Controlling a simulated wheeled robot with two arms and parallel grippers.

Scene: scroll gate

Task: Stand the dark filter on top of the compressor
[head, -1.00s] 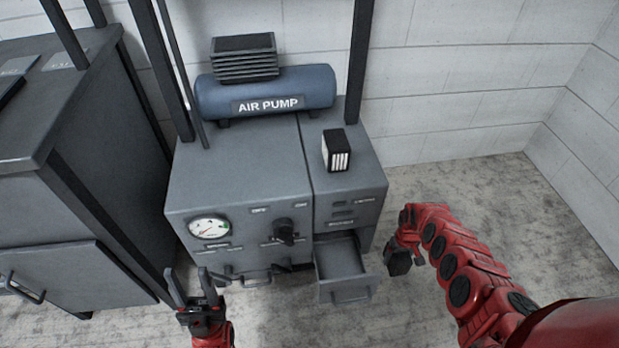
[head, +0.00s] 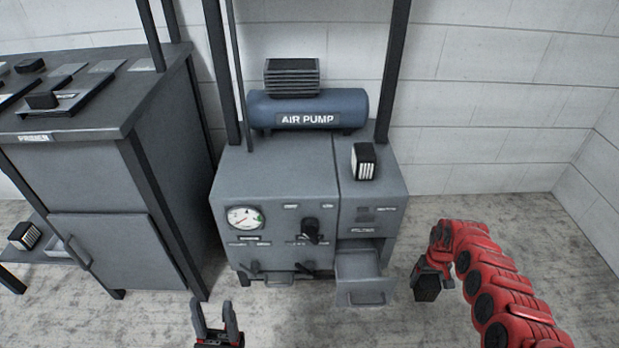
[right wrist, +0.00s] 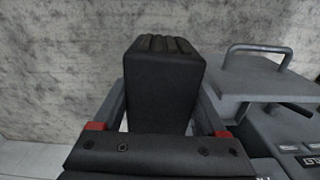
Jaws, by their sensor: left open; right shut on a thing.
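The dark filter (right wrist: 165,85), a black block with a ridged end, is between the fingers of my right gripper (right wrist: 165,120), which is shut on it. In the head view the dark filter (head: 427,289) hangs below my right gripper (head: 432,268), right of the open drawer and clear of the cabinet. The compressor is a grey cabinet (head: 275,180) with a blue tank (head: 345,108) marked AIR PUMP and a black finned block (head: 292,77) on the tank. My left gripper (head: 217,308) is open and empty in front of the cabinet, low in the view.
A white-striped filter (head: 364,162) stands on the cabinet's right top. The drawer (head: 362,275) below is pulled out. A gauge (head: 243,218) and knob (head: 311,230) are on the front. A dark bench (head: 110,120) stands left; dark posts (head: 392,70) rise beside the tank. Floor at right is clear.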

